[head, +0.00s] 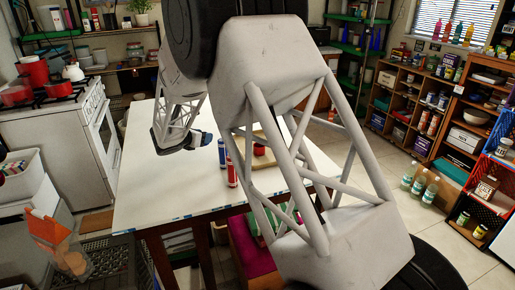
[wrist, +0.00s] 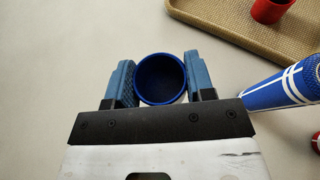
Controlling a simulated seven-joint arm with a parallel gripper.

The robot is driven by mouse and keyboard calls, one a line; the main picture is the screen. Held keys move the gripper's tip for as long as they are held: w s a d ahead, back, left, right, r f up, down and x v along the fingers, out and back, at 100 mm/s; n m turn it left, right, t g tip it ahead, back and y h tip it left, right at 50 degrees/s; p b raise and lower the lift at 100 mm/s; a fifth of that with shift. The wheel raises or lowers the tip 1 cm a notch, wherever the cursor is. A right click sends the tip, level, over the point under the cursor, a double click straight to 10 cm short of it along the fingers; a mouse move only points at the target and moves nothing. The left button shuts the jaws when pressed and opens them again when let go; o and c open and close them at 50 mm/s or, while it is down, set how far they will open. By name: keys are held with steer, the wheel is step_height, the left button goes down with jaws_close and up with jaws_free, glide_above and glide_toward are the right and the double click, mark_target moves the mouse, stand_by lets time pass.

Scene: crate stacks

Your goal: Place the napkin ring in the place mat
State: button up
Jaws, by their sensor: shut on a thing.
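My gripper (wrist: 160,66) is shut on a dark blue round hollow piece, which I take to be the napkin ring (wrist: 160,79). Its open top faces the wrist camera, and a blue finger presses each side. In the head view my gripper (head: 201,138) is over the white table; the ring cannot be made out clearly there. The tan woven place mat (wrist: 219,28) has a raised rim and lies ahead and to the right in the wrist view, apart from the ring. In the head view my arm hides part of the mat (head: 268,134).
A red round piece (wrist: 270,10) sits on the mat. A blue-and-white striped cylinder (wrist: 282,88) stands close right of my gripper, with a red item (wrist: 315,143) at the edge. A red cylinder (head: 232,174) stands nearer on the table (head: 165,195). The table's left side is clear.

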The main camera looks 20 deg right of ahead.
steer(key=a+r+n+t+y, duration=0.3)
steer(key=a+n+t+y, duration=0.1)
steer(key=a, duration=0.8)
steer(key=s+a+r+n+y, duration=0.1)
steer(key=s+a+n+y, duration=0.35)
steer(key=a, duration=0.55)
steer(key=s+a+r+n+y, duration=0.1)
steer(key=s+a+n+y, duration=0.35)
steer(key=a, duration=0.65)
steer(key=s+a+n+y, duration=0.3)
steer(key=s+a+y, duration=0.15)
steer(key=a, duration=0.55)
steer(key=w+d+n+y, duration=0.1)
steer(key=w+d, duration=0.4)
steer(key=d, duration=0.7)
steer(key=w+d+n+g, duration=0.1)
steer(key=w+d, duration=0.5)
steer(key=d, duration=0.6)
steer(key=w+d+y, duration=0.1)
steer(key=w+d, duration=0.4)
steer(key=d, duration=0.7)
steer(key=w+d, duration=0.1)
steer(key=d, duration=3)
steer(key=shift+f+h, duration=0.15)
steer(key=shift+h, duration=0.2)
